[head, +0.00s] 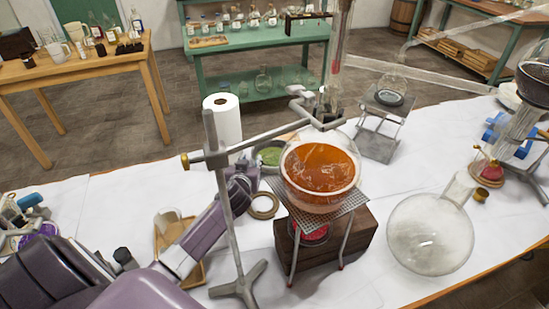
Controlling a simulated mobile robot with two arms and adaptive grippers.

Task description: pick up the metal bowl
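A metal bowl (258,157) with green contents stands on the white-covered table, behind the round flask and the lab stand. Its right part is hidden by the flask of orange liquid. My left arm comes in from the lower left, and its dark gripper (246,172) is at the bowl's near left side, behind the stand's rod. The fingers are small and partly covered, so I cannot tell whether they are open or shut, or whether they touch the bowl. My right gripper is not in view.
The metal stand (222,190) rises close beside my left arm. The flask of orange liquid (320,170) sits on a gauze tripod over a wooden block (355,240). A paper roll (222,120) stands behind the gripper. A large clear flask (430,235) lies at right.

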